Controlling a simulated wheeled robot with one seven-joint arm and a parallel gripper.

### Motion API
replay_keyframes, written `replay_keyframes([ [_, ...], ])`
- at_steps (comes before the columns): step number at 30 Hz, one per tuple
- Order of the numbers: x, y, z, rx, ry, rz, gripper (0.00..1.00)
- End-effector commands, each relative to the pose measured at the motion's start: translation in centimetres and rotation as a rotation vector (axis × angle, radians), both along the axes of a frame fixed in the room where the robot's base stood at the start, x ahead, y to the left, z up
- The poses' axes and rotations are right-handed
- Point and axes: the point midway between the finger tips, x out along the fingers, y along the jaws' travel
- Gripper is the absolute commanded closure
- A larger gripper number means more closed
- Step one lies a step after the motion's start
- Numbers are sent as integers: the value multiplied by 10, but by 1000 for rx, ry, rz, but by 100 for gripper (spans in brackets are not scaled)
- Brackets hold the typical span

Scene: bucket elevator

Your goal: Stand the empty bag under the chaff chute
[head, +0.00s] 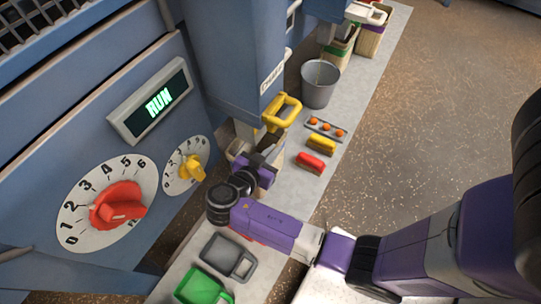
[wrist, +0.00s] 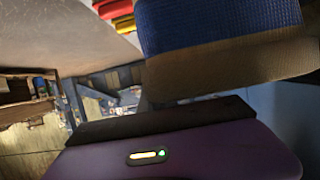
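My gripper (head: 268,142) is below the blue chute (head: 245,60), its dark fingers close to a yellow handle (head: 285,110). The chute's label is too small to read surely. A pale bag or container (head: 240,150) shows partly behind my gripper, under the chute; my arm hides much of it. In the wrist view, a woven bag with a blue band and tan cloth (wrist: 225,60) is right in front of my gripper. I cannot tell whether the fingers grip it, as the fingertips are hidden.
A grey bucket (head: 320,83) and bags (head: 341,45) stand farther along the pale bench. A red block (head: 310,162), a yellow block (head: 321,144) and a grey scoop (head: 228,256) with a green one (head: 203,288) lie there too. The panel has a red dial (head: 117,206) and reads RUN.

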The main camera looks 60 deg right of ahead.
Motion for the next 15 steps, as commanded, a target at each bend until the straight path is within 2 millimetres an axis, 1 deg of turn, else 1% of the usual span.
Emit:
replay_keyframes([
  [2, 10, 0, 2, 0, -4, 0, 100],
  [6, 8, 0, -22, -1, 2, 0, 100],
  [9, 8, 0, -32, -1, 0, 1, 100],
  [15, 8, 0, -34, -1, -2, 0, 100],
])
